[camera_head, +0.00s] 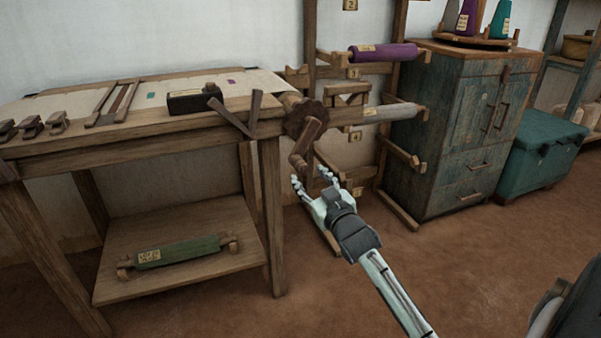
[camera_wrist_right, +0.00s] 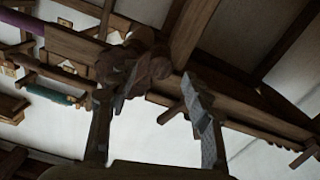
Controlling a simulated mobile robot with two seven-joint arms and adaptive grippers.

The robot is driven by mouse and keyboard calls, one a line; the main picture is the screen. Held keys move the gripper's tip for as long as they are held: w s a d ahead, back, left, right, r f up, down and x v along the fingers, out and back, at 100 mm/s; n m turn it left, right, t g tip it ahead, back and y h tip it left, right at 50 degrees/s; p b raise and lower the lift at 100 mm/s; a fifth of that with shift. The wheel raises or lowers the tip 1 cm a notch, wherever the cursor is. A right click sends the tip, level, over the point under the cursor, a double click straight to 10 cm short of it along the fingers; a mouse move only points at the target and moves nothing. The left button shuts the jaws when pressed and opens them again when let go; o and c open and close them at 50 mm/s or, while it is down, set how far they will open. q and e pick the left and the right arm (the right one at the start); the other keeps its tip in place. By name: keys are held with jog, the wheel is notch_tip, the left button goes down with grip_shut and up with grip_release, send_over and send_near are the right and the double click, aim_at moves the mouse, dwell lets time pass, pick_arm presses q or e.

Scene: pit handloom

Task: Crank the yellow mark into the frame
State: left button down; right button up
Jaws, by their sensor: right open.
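The wooden crank (camera_head: 304,147) hangs from a dark round hub (camera_head: 304,118) at the right end of the loom table. Its handle end points down. My right gripper (camera_head: 313,180) is open just below the handle end, fingers pointing up toward it; I cannot tell if they touch. In the right wrist view the two fingers (camera_wrist_right: 153,110) stand apart, with the brown hub (camera_wrist_right: 150,65) beyond them. Pale cloth (camera_head: 170,97) on the table carries a teal mark (camera_head: 151,96) and a purple mark (camera_head: 231,82). No yellow mark on the cloth is discernible. My left gripper is out of view.
A dark block (camera_head: 194,101) and wooden sticks (camera_head: 113,104) lie on the loom table (camera_head: 60,160). A green roll (camera_head: 178,250) lies on the lower shelf. A rack with a purple roll (camera_head: 383,52) and a blue cabinet (camera_head: 465,130) stand behind.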

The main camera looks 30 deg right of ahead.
aim_at(304, 171)
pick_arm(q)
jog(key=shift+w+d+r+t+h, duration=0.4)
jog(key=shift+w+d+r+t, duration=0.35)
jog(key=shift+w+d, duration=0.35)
pick_arm(e)
jog(key=x, duration=0.7)
jog(key=shift+f, duration=0.1)
jog(key=shift+c, duration=0.6)
grip_shut()
